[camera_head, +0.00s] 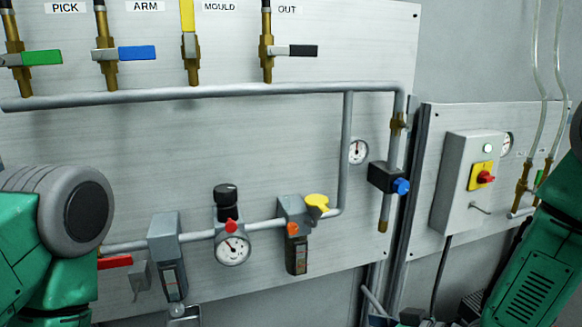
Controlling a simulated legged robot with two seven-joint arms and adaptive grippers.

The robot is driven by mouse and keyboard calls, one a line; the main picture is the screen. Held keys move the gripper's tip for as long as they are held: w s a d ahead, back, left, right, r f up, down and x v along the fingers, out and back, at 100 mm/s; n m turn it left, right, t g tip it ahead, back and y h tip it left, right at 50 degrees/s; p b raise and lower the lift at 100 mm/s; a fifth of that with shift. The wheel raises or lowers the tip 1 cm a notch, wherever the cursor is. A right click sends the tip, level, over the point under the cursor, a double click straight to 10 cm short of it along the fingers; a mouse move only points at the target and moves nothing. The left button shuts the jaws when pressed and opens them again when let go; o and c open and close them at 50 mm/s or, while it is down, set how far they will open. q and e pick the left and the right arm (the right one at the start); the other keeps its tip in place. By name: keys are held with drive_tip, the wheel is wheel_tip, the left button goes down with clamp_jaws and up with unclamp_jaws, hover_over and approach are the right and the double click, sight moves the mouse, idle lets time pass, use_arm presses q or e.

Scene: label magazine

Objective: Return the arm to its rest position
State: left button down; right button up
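The panel (270,150) carries a row of labelled valves. The valve under the ARM label (145,6) has a blue handle (137,53) lying horizontal, across its pipe. My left arm (75,215) shows at the left edge as green links and a grey round joint; its gripper is out of view. My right arm (535,265) comes in at the lower right. Dark and grey parts at the bottom edge (410,316) may belong to my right gripper, but they are cut off and its opening cannot be made out.
The green PICK handle (42,58) and black OUT handle (303,51) lie horizontal; the yellow MOULD handle (188,16) stands upright. Below are a regulator with gauge (233,249), a yellow knob (317,202) and a red handle (115,262). A switch box (463,170) hangs at right.

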drive_tip(key=s+d+f+m+g+h+b, duration=0.2)
drive_tip(key=s+d+f+h, duration=0.15)
drive_tip(key=s+f, duration=0.65)
drive_tip(key=s+d+f+m+g+h+b, duration=0.1)
drive_tip(key=s+d+f+g+h, duration=0.2)
drive_tip(key=s+f, duration=0.3)
drive_tip(key=s+d+f+m+g+h+b, duration=0.2)
drive_tip(key=s+d+f, duration=0.4)
drive_tip(key=s, duration=0.6)
drive_tip(key=shift+d+f+g+h, duration=0.2)
drive_tip(key=shift+f+g+h, duration=0.2)
drive_tip(key=shift+h, duration=0.25)
drive_tip(key=shift+s+d, duration=0.1)
drive_tip(key=shift+d, duration=0.3)
drive_tip(key=shift+a, duration=0.35)
drive_tip(key=shift+d, duration=0.2)
